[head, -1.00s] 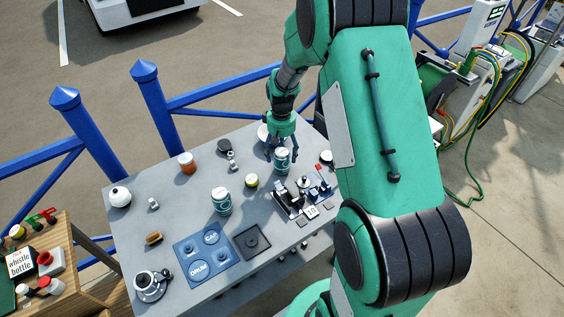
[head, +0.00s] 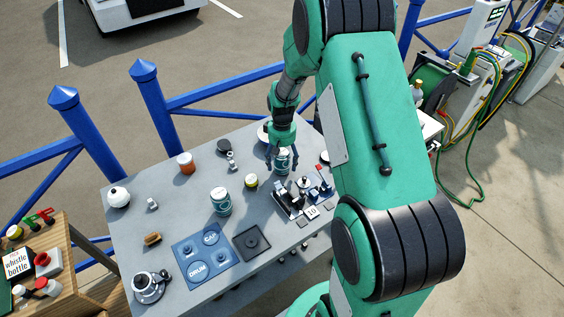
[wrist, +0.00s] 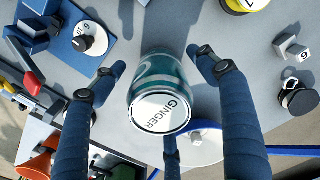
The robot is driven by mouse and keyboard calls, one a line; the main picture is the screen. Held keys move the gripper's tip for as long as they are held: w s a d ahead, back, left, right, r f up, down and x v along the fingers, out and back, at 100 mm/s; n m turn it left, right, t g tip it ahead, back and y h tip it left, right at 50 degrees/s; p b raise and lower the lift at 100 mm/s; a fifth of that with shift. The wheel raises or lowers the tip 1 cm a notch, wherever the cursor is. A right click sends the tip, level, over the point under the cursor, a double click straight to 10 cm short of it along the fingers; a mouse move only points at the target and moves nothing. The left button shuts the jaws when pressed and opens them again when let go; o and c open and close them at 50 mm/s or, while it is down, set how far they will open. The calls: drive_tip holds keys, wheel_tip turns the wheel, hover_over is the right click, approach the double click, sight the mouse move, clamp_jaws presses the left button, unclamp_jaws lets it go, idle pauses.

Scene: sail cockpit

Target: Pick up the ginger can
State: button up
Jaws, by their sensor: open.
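The ginger can (wrist: 160,88) is a teal can with a white lid reading "GINGER", standing on the grey table. In the wrist view it sits between the spread fingers of my gripper (wrist: 160,75), which is open, with no finger clearly touching it. In the head view my gripper (head: 281,150) hangs over the far right part of the table, at the can (head: 283,160), and partly covers it.
Close to the ginger can are a yellow-banded round item (head: 251,181) and a small dark device (head: 296,197). A white round plate (wrist: 205,148) lies beside it. A blue board (head: 205,255) and a dark square plate (head: 251,242) lie at the front.

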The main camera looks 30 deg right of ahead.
sight(282, 151)
drive_tip(key=c, duration=1.6)
drive_tip(key=shift+o, duration=0.2)
drive_tip(key=shift+r, duration=0.15)
wheel_tip(282, 151, up, 10)
drive_tip(key=shift+f+p, duration=0.1)
drive_tip(key=shift+p, duration=0.85)
